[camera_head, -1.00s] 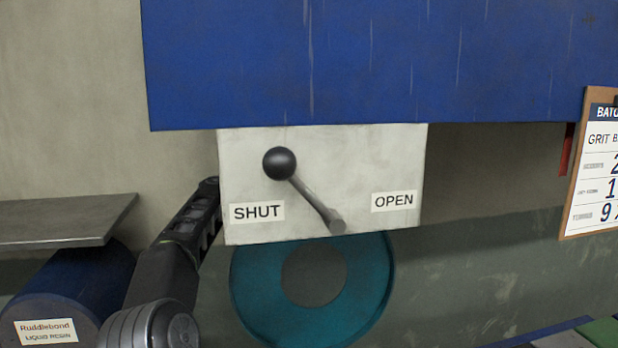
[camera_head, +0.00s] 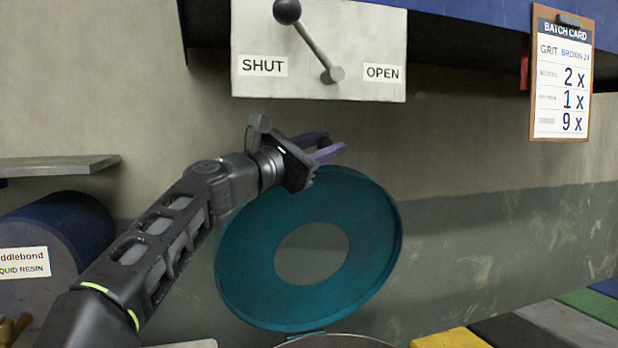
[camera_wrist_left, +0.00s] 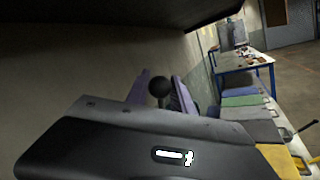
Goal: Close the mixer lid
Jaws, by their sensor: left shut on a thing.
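The mixer lid (camera_head: 245,245) is a teal disc with a round hole in its middle. It stands raised in the head view, its lower edge at a hinge above the mixer's rim (camera_head: 335,342), which is mostly cut off. My left gripper (camera_head: 334,144) is at the lid's top edge, its purple fingers shut on a dark ball knob. The knob (camera_wrist_left: 160,87) shows between the fingers in the left wrist view; its join to the lid is hidden. My right gripper is not in view.
A pale panel (camera_head: 300,75) above the lid carries a lever (camera_head: 312,45) with its ball toward SHUT. A blue resin drum (camera_head: 60,235) and grey shelf (camera_head: 60,166) are at left. Coloured bins (camera_head: 450,338) line the lower right. A batch card (camera_head: 562,75) hangs upper right.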

